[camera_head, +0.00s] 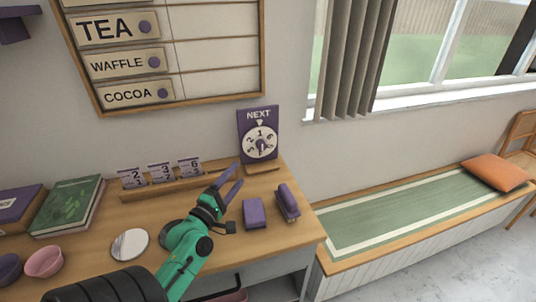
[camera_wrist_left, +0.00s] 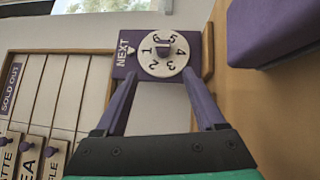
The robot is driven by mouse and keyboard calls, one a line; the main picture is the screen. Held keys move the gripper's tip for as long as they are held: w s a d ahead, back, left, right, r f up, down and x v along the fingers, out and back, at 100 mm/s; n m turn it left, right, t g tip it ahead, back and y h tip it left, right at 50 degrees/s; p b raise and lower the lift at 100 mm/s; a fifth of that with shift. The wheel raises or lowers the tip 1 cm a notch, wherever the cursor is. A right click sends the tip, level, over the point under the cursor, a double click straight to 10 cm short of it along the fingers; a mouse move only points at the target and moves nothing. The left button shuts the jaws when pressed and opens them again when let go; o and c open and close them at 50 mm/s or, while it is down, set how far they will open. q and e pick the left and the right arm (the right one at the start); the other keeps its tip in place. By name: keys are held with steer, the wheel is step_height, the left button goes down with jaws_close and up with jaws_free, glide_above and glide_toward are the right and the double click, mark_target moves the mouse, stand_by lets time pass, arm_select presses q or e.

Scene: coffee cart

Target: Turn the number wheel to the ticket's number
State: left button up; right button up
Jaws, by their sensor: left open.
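The number wheel (camera_head: 260,143) is a white disc with numbers on a purple board (camera_head: 243,121) marked NEXT, standing at the table's back right. In the left wrist view the disc (camera_wrist_left: 150,65) shows a dark central knob (camera_wrist_left: 165,49), and the 1 is beside the white pointer (camera_wrist_left: 130,48). Tickets (camera_head: 132,177), (camera_head: 161,172) and (camera_head: 190,166) stand in a wooden rack; their large numbers look like 2, 3 and 6. My left gripper (camera_head: 232,175) is open and empty, in front of the wheel and apart from it. My right gripper is not in view.
A flat purple block (camera_head: 254,213) and a purple stapler-like thing (camera_head: 287,203) lie right of my left gripper. A round mirror-like disc (camera_head: 130,244), a green book (camera_head: 66,207) and a pink bowl (camera_head: 44,262) are to the left. A menu board (camera_head: 218,52) hangs behind.

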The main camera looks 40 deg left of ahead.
arm_select(q)
steer(key=shift+f, duration=0.65)
steer(key=shift+w+a+r, duration=0.1)
steer(key=shift+w+r, duration=0.15)
steer(key=p, duration=0.2)
glide_toward(260, 148)
steer(key=p+x, duration=0.1)
steer(key=x, duration=0.8)
steer(key=shift+w, duration=0.2)
jaws_close()
steer(key=shift+r, duration=0.1)
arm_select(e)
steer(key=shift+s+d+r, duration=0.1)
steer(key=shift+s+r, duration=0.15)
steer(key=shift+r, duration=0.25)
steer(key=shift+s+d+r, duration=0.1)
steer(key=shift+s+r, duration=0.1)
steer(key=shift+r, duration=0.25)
